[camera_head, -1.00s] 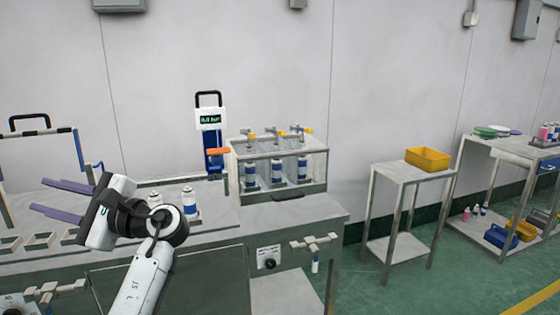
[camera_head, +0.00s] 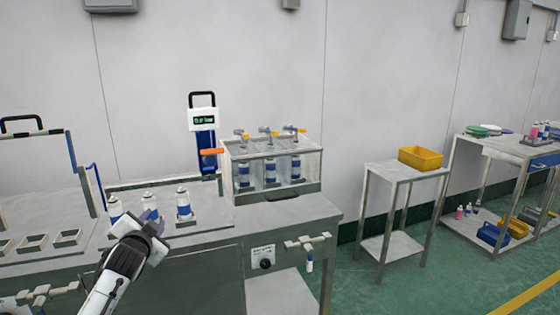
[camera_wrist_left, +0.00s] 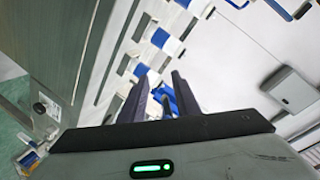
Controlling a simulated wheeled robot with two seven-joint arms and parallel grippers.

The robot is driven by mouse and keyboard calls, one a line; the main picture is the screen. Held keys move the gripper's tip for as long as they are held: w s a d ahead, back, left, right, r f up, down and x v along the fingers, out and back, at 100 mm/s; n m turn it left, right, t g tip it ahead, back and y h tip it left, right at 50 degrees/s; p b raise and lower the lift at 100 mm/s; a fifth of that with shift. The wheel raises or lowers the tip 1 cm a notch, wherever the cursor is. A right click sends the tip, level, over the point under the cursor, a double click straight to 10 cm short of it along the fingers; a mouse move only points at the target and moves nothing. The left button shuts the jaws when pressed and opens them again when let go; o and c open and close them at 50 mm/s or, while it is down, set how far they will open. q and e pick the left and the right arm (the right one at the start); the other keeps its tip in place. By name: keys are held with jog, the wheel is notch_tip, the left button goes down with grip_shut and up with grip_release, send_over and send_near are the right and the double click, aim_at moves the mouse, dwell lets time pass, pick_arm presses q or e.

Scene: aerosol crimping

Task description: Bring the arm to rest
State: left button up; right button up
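My left gripper (camera_head: 142,220) is low in front of the bench, its fingers pointing toward the row of white and blue cans. In the left wrist view the two dark fingers (camera_wrist_left: 160,82) stand apart with nothing held between them. A can (camera_head: 183,204) stands upright in a holder just right of the gripper. Another can (camera_head: 115,209) stands to its left, and a third (camera_head: 149,202) is partly hidden behind the fingers. My right gripper is not in view.
A clear-walled station (camera_head: 271,164) holds several cans at the back of the bench (camera_head: 215,228). A display (camera_head: 203,119) stands beside it. Empty square holders (camera_head: 33,242) lie at left. A yellow bin (camera_head: 420,158) sits on a separate table at right.

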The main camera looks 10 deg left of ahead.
pick_arm(q)
jog(key=w+d+r+n+t+h, duration=0.2)
jog(key=d+r+n+h, duration=0.1)
jog(key=d+n, duration=0.15)
jog(key=s+d+f+m+g+h, duration=0.1)
jog(key=s+d+f+g, duration=0.1)
jog(key=s+d+f, duration=0.75)
jog(key=s+d+f+m+g+h, duration=0.15)
jog(key=s+f, duration=0.55)
jog(key=f, duration=0.7)
jog(key=s+d+f+g, duration=0.1)
jog(key=s+d+f, duration=0.2)
jog(key=s, duration=0.6)
jog(key=s+d+f+n+g+h, duration=0.1)
jog(key=s+d+f, duration=0.3)
jog(key=s, duration=0.6)
jog(key=s+d+f+g+h, duration=0.1)
jog(key=s+d+f+g, duration=0.1)
jog(key=s, duration=0.7)
notch_tip(320, 180, down, 3)
jog(key=shift+s+d+r+n, duration=0.1)
jog(key=shift+s+d+n, duration=0.2)
jog(key=shift+d, duration=0.45)
